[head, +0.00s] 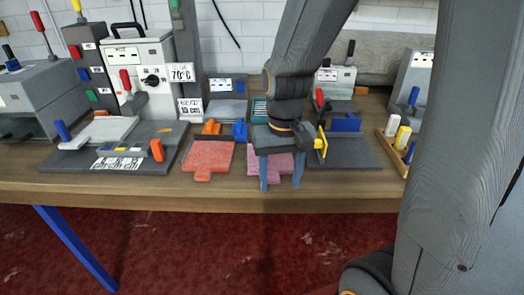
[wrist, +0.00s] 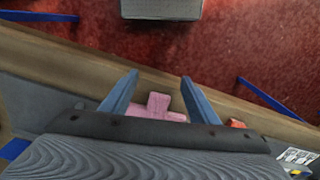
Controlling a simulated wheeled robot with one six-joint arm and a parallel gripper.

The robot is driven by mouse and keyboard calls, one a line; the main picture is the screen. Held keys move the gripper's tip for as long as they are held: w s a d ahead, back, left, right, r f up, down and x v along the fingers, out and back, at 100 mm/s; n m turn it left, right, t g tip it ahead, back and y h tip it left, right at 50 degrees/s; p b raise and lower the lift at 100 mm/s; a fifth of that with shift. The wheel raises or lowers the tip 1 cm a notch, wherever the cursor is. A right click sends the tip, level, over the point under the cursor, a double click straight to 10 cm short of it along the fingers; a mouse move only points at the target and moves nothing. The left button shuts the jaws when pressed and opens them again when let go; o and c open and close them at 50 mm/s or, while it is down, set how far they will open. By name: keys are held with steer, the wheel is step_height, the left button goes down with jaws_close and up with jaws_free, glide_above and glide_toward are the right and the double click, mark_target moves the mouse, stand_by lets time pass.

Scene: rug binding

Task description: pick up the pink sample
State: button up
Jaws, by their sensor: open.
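The pink sample (head: 270,169) lies on the wooden table near its front edge, a flat piece with a narrower tab toward the front. My gripper (head: 281,184) is in front of it in the head view and hides part of it. In the wrist view, the pink sample (wrist: 157,106) shows between the two blue fingers of my gripper (wrist: 158,82), with the tab toward the table edge. The fingers are apart and nothing is held between them. I cannot tell the exact height of the fingertips over the sample.
A red-orange sample (head: 209,158) lies just left of the pink one. A dark plate with a yellow and blue fixture (head: 352,150) stands close on the right. A tray of pegs (head: 398,140) is farther right. A grey machine (head: 141,70) stands back left.

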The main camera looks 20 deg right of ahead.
mark_target(272, 177)
steer(key=shift+m, duration=0.7)
steer(key=w+r+p, duration=0.4)
steer(key=r, duration=0.1)
steer(key=shift+w+d+r, duration=0.1)
steer(key=shift+w+d, duration=0.1)
steer(key=shift+w, duration=0.2)
steer(key=shift+w+a+f+p, duration=0.15)
steer(key=shift+f+p, duration=0.45)
steer(key=shift+f, duration=1.4)
steer(key=shift+w+a+f+p, duration=0.15)
steer(key=shift+f+p, duration=0.4)
steer(key=shift+f, duration=1.4)
steer(key=shift+d, duration=0.1)
steer(key=shift+c, duration=0.2)
steer(key=c, duration=1.1)
